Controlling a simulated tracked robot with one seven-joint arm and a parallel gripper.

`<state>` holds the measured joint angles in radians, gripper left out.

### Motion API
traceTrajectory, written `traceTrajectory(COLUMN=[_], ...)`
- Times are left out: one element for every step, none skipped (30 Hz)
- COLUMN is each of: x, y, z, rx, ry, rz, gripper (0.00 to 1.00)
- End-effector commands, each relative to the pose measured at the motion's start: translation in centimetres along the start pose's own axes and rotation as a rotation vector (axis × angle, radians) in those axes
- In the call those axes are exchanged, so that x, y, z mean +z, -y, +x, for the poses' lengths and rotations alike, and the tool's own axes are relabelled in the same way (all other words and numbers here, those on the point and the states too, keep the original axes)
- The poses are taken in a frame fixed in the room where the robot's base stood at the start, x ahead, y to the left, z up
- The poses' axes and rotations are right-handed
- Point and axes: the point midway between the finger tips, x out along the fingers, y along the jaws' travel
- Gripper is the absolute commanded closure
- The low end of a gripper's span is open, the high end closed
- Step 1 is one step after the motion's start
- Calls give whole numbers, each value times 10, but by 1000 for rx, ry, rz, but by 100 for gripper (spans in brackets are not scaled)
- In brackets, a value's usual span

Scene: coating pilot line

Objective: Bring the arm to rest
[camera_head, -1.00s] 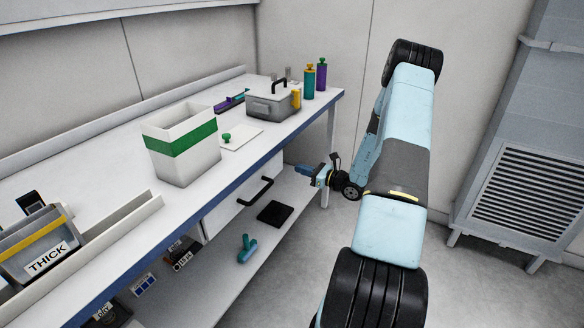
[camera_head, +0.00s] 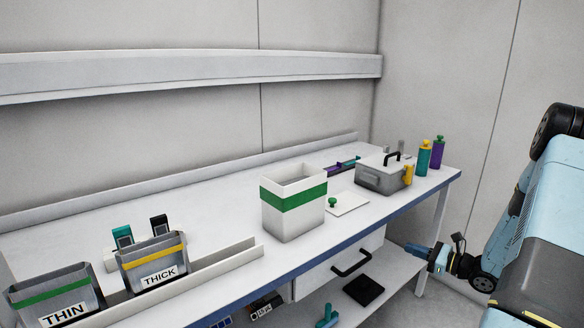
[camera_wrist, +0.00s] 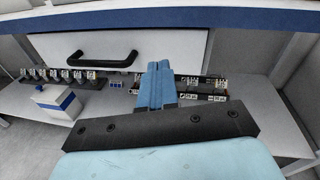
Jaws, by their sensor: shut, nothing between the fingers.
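My gripper (camera_head: 422,250) shows at the right of the head view, beside the front edge of the bench (camera_head: 390,213) and below the level of its top. Its fingers point left. In the wrist view my gripper (camera_wrist: 157,75) has its two blue fingers together, with nothing between them. Ahead of them is the white drawer front with a black handle (camera_wrist: 102,60). My arm is folded at the right edge of the head view, partly cut off by the frame.
The bench top holds a white bin with a green band (camera_head: 293,215), a grey lidded box (camera_head: 380,178), bottles (camera_head: 423,158) and bins marked THIN (camera_head: 60,300) and THICK (camera_head: 152,265). A lower shelf (camera_wrist: 265,110) holds small parts. Floor shows at right.

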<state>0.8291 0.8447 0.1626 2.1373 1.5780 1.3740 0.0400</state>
Motion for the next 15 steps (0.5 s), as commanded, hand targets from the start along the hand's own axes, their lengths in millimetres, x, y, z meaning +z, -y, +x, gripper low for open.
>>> traceTrajectory(x=[17,26,36,44,52,62,69,76,85,92,99,108,114,121,129], y=[-7,-12,-19,-24,-30,-37,-42,-48,-55,-61,-67,-74,-80,-86,-94], z=[7,11,15,18,21,24,27,29,31,33,34,36,37,38,39], rx=[49,80,118,146,175,212,241,267,303,331,357,393,418,445,479], ry=[-14,-23,-37,-46,-56,-69,-78,-89,-103,-112,-122,-136,-147,-157,-169], rz=[-42,-64,-93,-115,-138,-169,-192,-215,-246,-270,-294,-326,-351,-376,-408], gripper=[100,100,100,100,100,100,100,100,100,100,100,100,100,100,100])
